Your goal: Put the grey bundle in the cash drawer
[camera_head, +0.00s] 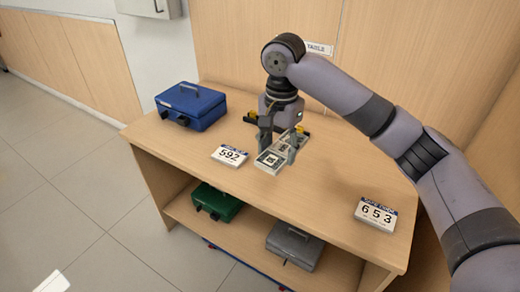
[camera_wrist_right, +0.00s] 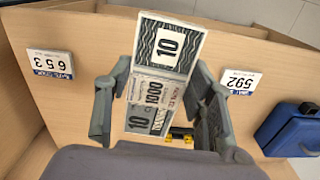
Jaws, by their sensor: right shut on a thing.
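The grey bundle (camera_head: 270,160) is a stack of grey patterned notes marked 10, with a pale band marked 1000 around its middle. It also shows in the right wrist view (camera_wrist_right: 167,45), lengthwise between the fingers. My right gripper (camera_head: 279,145) is shut on the bundle across its band, pointing down over the counter. I cannot tell whether the bundle touches the counter top. I cannot make out an open cash drawer in either view. My left gripper is not in view.
A closed blue cash box (camera_head: 190,106) stands at the counter's left. Number blocks 592 (camera_head: 230,156) and 653 (camera_head: 375,214) lie on the counter (camera_head: 310,205). A black-and-yellow thing (camera_head: 303,130) is behind my gripper. Green (camera_head: 216,202) and grey (camera_head: 294,246) boxes sit on the lower shelf.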

